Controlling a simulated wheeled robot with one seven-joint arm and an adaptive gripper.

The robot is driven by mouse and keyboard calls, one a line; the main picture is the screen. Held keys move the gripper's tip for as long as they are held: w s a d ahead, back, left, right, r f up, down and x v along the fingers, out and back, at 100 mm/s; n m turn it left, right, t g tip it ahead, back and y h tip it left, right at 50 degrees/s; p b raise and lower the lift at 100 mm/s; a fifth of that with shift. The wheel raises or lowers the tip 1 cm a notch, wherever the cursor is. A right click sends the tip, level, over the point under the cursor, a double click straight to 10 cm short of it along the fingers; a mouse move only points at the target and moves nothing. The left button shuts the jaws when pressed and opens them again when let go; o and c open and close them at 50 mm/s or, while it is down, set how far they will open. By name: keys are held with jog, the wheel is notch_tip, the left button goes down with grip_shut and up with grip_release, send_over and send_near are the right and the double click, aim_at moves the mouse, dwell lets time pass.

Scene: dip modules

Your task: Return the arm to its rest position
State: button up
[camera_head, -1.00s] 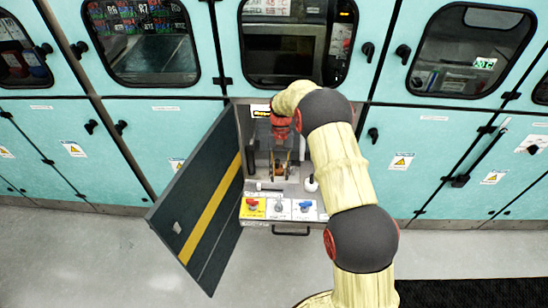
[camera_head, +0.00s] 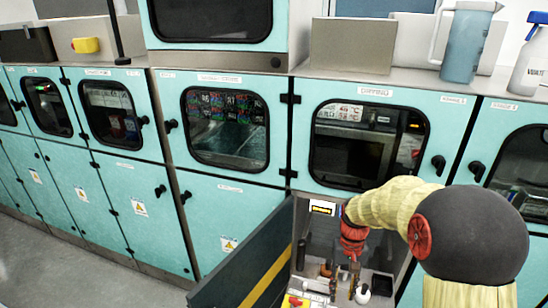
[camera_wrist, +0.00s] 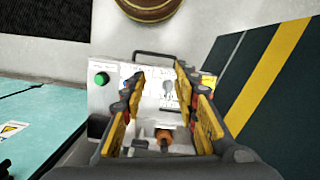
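My gripper (camera_wrist: 160,72) is open in the wrist view, its two yellow-and-black fingers apart with nothing held between them. In the head view my gripper (camera_head: 342,275) hangs below the red wrist, inside or in front of an open lower cabinet bay (camera_head: 322,240). My arm is bent, reaching in from the right. In the wrist view an orange-brown part (camera_wrist: 163,135) in the bay shows between the fingers; I cannot tell whether anything touches it. A green button (camera_wrist: 101,79) sits on the pale panel (camera_wrist: 110,100) to the left.
The bay's dark door (camera_head: 245,265) with a yellow stripe stands open to the left, close to the gripper. Teal cabinets with windows line the wall. A jug (camera_head: 470,45) and a spray bottle (camera_head: 535,60) stand on top at the right. Grey floor (camera_head: 60,270) is clear at the left.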

jog(key=s+a+r+n+t, duration=0.1)
jog(key=s+r+t, duration=0.7)
jog(key=s+r, duration=1.3)
jog(key=shift+s+a+r, duration=0.2)
jog(key=shift+s+r, duration=0.05)
jog(key=shift+s, duration=0.05)
